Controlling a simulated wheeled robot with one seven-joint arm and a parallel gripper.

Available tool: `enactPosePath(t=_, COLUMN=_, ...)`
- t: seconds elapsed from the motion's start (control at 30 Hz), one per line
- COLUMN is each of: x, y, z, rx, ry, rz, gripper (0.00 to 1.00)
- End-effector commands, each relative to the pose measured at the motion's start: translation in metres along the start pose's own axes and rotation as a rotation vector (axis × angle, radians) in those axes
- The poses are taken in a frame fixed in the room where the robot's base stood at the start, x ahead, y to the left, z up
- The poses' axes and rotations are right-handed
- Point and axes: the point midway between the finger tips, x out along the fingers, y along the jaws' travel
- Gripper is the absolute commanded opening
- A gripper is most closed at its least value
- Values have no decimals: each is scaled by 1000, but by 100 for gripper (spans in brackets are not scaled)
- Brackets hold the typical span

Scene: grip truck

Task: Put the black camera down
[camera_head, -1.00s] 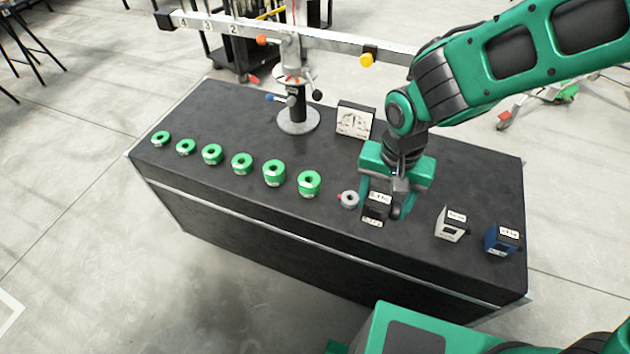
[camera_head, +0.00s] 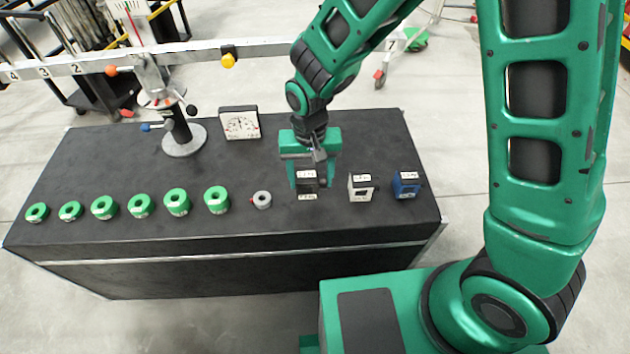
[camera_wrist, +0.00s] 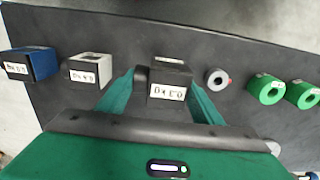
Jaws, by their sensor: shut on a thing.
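The black camera (camera_head: 307,186) is a small dark box with white labels. It is upright at the right part of the dark table, between a grey ring and a white box. My gripper (camera_head: 308,178) points down from above with its fingers shut on the sides of the camera. In the wrist view the camera (camera_wrist: 171,76) sits between the two green fingers (camera_wrist: 163,88), its label facing me. Its underside is hidden, and I cannot tell whether it touches the tabletop.
On the dark table (camera_head: 250,222), a white box (camera_head: 361,188) and blue box (camera_head: 407,185) stand right of the camera. A grey ring (camera_head: 262,200) and several green rings (camera_head: 177,202) lie left. Behind stand a dial plate (camera_head: 240,124) and a balance stand (camera_head: 180,135).

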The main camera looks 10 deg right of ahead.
Motion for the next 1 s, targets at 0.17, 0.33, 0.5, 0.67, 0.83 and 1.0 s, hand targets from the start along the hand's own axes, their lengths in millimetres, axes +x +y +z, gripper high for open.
enactPosePath(t=0.17, x=15, y=14, z=-21, rx=1, ry=-1, rz=-1, gripper=41)
enactPosePath(t=0.33, x=20, y=17, z=-26, rx=-2, ry=-1, rz=0, gripper=41)
enactPosePath(t=0.5, x=37, y=18, z=-26, rx=-2, ry=-3, rz=2, gripper=41)
enactPosePath(t=0.67, x=57, y=18, z=-26, rx=-1, ry=-1, rz=1, gripper=41)
enactPosePath(t=0.83, x=59, y=18, z=-26, rx=0, ry=0, rz=0, gripper=41)
enactPosePath(t=1.0, x=60, y=18, z=-26, rx=0, ry=-1, rz=0, gripper=41)
